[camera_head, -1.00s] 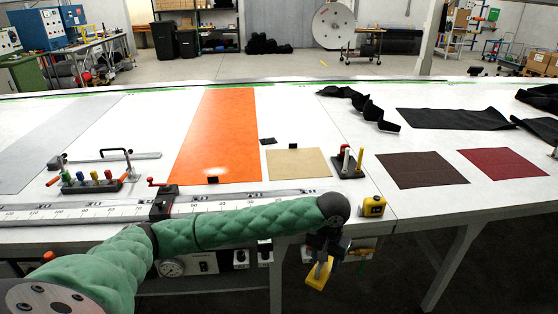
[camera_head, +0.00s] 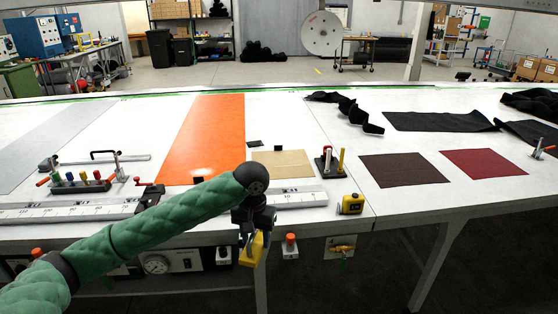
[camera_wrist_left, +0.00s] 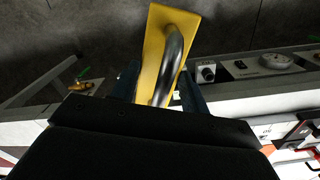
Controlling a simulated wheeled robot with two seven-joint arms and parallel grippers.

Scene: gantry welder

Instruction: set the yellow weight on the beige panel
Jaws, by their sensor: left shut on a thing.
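The yellow weight (camera_head: 252,250) hangs in my left gripper (camera_head: 251,232), in front of the table's front edge. In the left wrist view the yellow weight (camera_wrist_left: 158,50) shows a flat yellow block with a curved dark metal handle, and the gripper (camera_wrist_left: 160,95) is shut on it. The beige panel (camera_head: 284,164) lies flat on the white table, beyond the gripper and slightly to its right. A small black block (camera_head: 278,149) sits at the panel's back edge. My right gripper is not in view.
A tool holder (camera_head: 328,165) stands just right of the panel, and a yellow tape measure (camera_head: 351,204) sits near the front edge. A long ruler rail (camera_head: 80,211) runs along the front. The orange panel (camera_head: 205,135) lies left; brown (camera_head: 402,170) and red panels lie right.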

